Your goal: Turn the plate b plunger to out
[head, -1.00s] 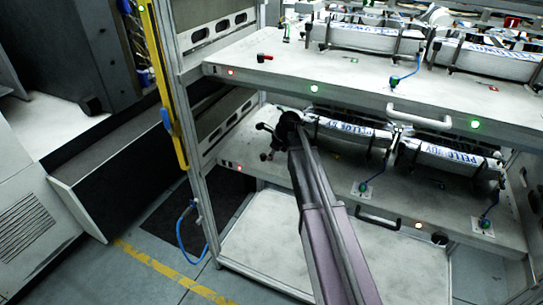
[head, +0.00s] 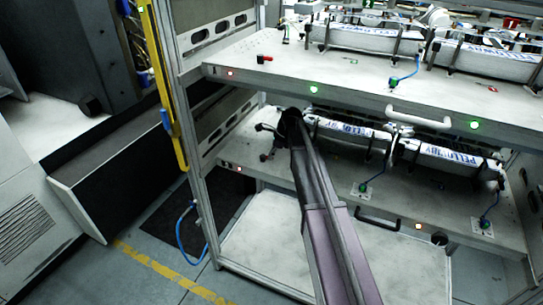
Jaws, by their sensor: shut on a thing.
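The rack has an upper plate (head: 330,88) and a lower plate (head: 315,196). My arm reaches in from the bottom to the left end of the lower plate. A similar red plunger (head: 264,59) stands uncovered at the left end of the upper plate.
A pull handle (head: 418,117) sticks out from the upper plate's front. A rack post (head: 188,160) with a yellow strip stands left.

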